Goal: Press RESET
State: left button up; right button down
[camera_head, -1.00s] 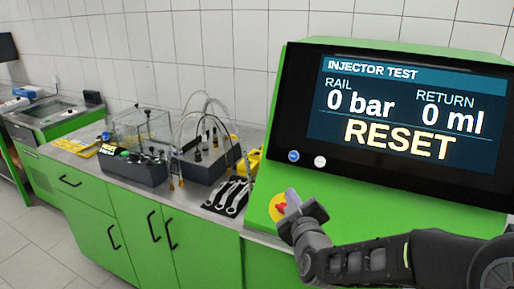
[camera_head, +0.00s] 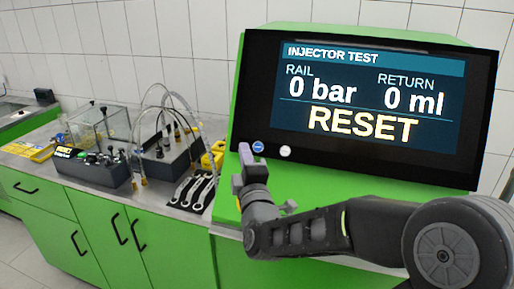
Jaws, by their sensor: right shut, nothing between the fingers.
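My right gripper (camera_head: 244,152) is shut and empty, fingers pointing up, just left of the blue button in the picture. I cannot tell whether it touches the panel. My left gripper is out of view.
The green console housing (camera_head: 300,180) slopes below the panel. The red and yellow knob is hidden behind my right gripper. To the left, wrenches on a black mat (camera_head: 193,194), a hose-fitted block (camera_head: 168,160) and a clear box (camera_head: 98,125) stand on the bench.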

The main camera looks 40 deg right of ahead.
aim_at(258, 147)
jog(key=shift+w+d+f+b, duration=0.65)
jog(key=shift+w+d, duration=0.1)
jog(key=shift+d, duration=0.35)
jog(key=shift+w+d+f+b, duration=0.65)
jog(key=shift+w+d, duration=0.1)
jog(key=shift+d, duration=0.3)
jog(key=shift+w+d+f+b, duration=0.55)
jog(key=shift+w+d+b, duration=0.15)
jog(key=shift+d, duration=0.4)
jog(key=shift+w+d+f+b, duration=0.15)
jog(key=shift+f+b, duration=0.05)
jog(key=shift+b, duration=0.1)
jog(key=shift+w+d, duration=0.1)
jog(key=shift+d, duration=0.05)
jog(key=shift+w+d+f+b, duration=0.25)
jog(key=shift+d+b, duration=0.15)
jog(key=shift+b, duration=0.15)
jog(key=shift+r, duration=0.1)
dwell(0.5)
jog(key=shift+s+a+r, duration=0.35)
jog(key=shift+s+a, duration=0.1)
jog(key=shift+a, duration=0.25)
